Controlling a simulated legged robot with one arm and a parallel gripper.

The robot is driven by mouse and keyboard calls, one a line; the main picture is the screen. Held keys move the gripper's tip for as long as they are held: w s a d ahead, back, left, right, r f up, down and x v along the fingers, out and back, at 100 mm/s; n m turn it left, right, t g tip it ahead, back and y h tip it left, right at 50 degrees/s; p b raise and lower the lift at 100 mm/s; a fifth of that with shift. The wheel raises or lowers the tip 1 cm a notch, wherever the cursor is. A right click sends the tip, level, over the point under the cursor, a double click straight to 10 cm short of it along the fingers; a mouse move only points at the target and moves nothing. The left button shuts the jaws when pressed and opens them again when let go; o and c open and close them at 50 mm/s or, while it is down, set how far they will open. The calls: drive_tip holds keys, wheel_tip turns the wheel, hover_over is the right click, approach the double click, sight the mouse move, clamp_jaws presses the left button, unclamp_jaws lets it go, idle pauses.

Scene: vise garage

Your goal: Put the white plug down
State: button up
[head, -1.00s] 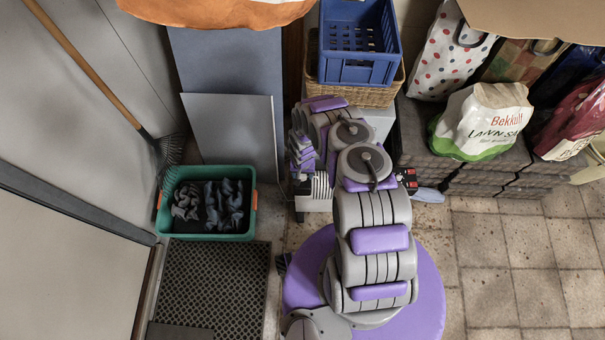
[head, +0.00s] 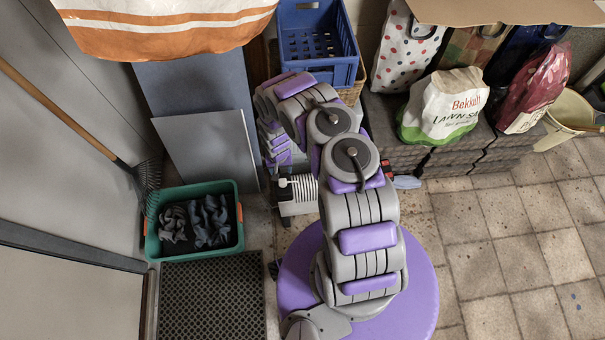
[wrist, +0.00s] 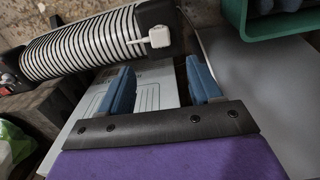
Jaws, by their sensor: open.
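The white plug (wrist: 158,37) shows in the wrist view. It rests at the black end of a white ribbed unit (wrist: 80,48), with a short white piece sticking out to its left. My gripper (wrist: 158,82) is open, with two blue fingers apart and nothing between them. The plug is just beyond the fingertips, apart from them.
A green tray (head: 152,247) with grey things in it stands to the left, beside a dark mat (head: 212,300). A grey panel (head: 207,150) leans behind. A blue crate (head: 318,45) and a white-green bag (head: 445,105) are at the back.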

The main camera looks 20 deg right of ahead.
drive_tip(key=w+d+r+h, duration=0.1)
drive_tip(key=d+r, duration=0.2)
drive_tip(key=r, duration=0.7)
drive_tip(key=w+d+r+h, duration=0.1)
drive_tip(key=d+r, duration=0.3)
drive_tip(key=r, duration=0.6)
drive_tip(key=s+r+g, duration=0.1)
drive_tip(key=s+r, duration=0.2)
drive_tip(key=r, duration=0.6)
drive_tip(key=s+r, duration=0.3)
drive_tip(key=r, duration=0.6)
drive_tip(key=s+a+r+n, duration=0.1)
drive_tip(key=s+a+r, duration=0.2)
drive_tip(key=s+r, duration=1)
drive_tip(key=s+a+r+n+y, duration=0.1)
drive_tip(key=s+a+r, duration=0.1)
drive_tip(key=s, duration=0.6)
drive_tip(key=s+a+r+n+y, duration=0.1)
drive_tip(key=s+r, duration=0.3)
drive_tip(key=s, duration=0.5)
drive_tip(key=shift+a+r+n+g, duration=0.15)
drive_tip(key=shift+a+n+g, duration=0.2)
drive_tip(key=shift+a, duration=0.2)
drive_tip(key=shift+c, duration=0.5)
